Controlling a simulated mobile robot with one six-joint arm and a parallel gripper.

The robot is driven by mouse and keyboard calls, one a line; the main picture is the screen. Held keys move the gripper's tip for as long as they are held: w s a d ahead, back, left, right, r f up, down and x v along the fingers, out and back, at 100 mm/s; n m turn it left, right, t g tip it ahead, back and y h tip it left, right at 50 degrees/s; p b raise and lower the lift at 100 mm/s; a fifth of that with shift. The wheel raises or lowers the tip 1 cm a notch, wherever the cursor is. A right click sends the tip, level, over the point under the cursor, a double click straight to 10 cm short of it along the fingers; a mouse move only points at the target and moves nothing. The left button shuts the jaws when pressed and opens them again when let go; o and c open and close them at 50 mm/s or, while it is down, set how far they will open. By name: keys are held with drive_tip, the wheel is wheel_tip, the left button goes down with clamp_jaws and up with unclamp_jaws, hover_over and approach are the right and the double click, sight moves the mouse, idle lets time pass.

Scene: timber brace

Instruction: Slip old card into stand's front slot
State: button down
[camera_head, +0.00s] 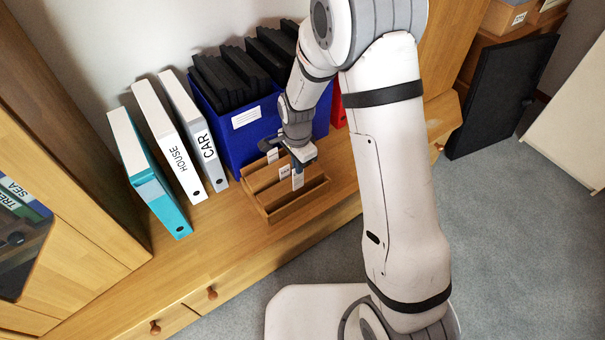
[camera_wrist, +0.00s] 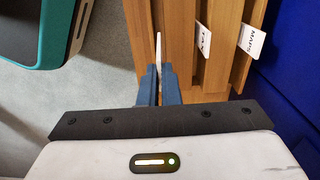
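The wooden stand (camera_head: 263,213) lies on the cabinet top with slots between long rails; its rails (camera_wrist: 216,70) also show in the wrist view. Two white cards stand in it: one lettered TAX (camera_wrist: 204,41) in the middle slot and one at the back (camera_wrist: 251,41), next to the blue box. My gripper (camera_wrist: 159,72) is over the stand's front part, its two blue fingers close together on a thin white card, the old card (camera_wrist: 158,48), seen edge-on. In the head view this card (camera_head: 298,179) is upright at the front slot. I cannot tell how deep its lower edge sits.
A blue box (camera_head: 235,140) with black folders stands close behind the stand. White binders HOUSE (camera_head: 176,155) and CAR (camera_head: 203,145) and a teal binder (camera_head: 160,195) stand to the left. A red item (camera_head: 337,108) is at the right. The cabinet top before the binders is clear.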

sight(297, 189)
drive_tip(key=shift+s+a, duration=0.1)
idle(0.3)
drive_tip(key=shift+f+b, duration=0.45)
drive_tip(key=shift+f, duration=0.55)
drive_tip(key=shift+s, duration=0.1)
idle(0.5)
drive_tip(key=shift+f, duration=0.1)
drive_tip(key=shift+f+b, duration=1.9)
drive_tip(key=shift+f, duration=0.9)
drive_tip(key=c, duration=1.1)
unclamp_jaws()
